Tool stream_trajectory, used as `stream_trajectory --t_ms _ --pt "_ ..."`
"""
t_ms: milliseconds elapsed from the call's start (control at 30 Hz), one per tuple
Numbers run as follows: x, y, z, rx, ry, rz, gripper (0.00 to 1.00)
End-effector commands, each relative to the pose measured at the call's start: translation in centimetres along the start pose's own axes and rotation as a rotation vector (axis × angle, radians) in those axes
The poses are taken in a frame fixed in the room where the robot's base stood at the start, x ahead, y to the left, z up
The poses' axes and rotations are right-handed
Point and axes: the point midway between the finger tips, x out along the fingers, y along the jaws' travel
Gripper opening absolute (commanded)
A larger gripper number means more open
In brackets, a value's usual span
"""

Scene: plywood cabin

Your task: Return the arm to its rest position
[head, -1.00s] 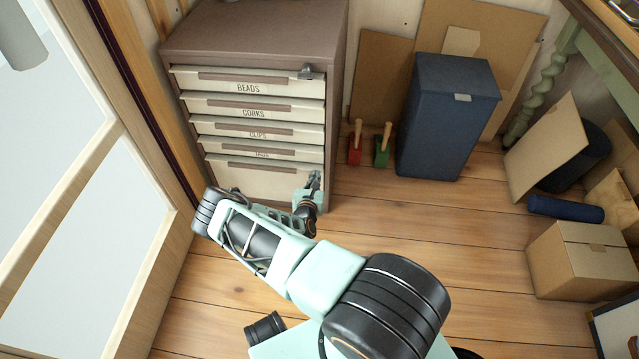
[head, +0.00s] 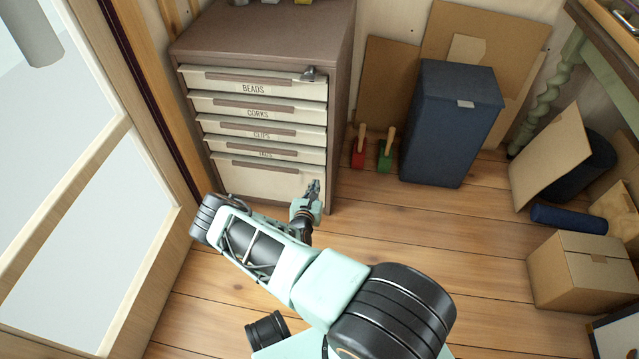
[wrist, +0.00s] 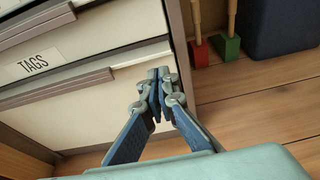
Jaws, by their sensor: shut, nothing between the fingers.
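My arm reaches forward from the bottom of the head view toward the drawer cabinet, bent at the elbow. My gripper (head: 315,187) is in front of the cabinet's lower right corner, with its fingers together and empty. In the wrist view my gripper (wrist: 159,76) shows its two blue fingers meeting at the tips, in front of the bottom drawer (wrist: 90,105). I cannot tell the exact gap between the fingertips and the drawer front.
The brown cabinet (head: 342,100) has drawers labelled BEADS, CORKS, CLIPS and TAGS, all apparently shut. A blue bin (head: 450,125), red (head: 359,155) and green (head: 385,158) handled objects and a cardboard box (head: 583,272) stand right. A pale-framed glazed panel (head: 90,220) is left. Middle floor is clear.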

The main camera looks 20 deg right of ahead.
Motion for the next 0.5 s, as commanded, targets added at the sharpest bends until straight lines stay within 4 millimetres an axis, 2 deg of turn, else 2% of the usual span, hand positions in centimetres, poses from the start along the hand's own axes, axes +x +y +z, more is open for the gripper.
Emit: stream_trajectory --t_ms 100,200,333,500 --pt "-3.2 0.1 0.4 -0.003 0.003 0.002 0.0" --pt "-5.5 0.2 0.4 -0.003 0.002 0.003 0.0" --pt "-7.9 0.1 0.2 -0.003 0.002 0.002 0.0" --pt "-9.7 0.0 0.0 0.0 0.001 0.0 0.0"
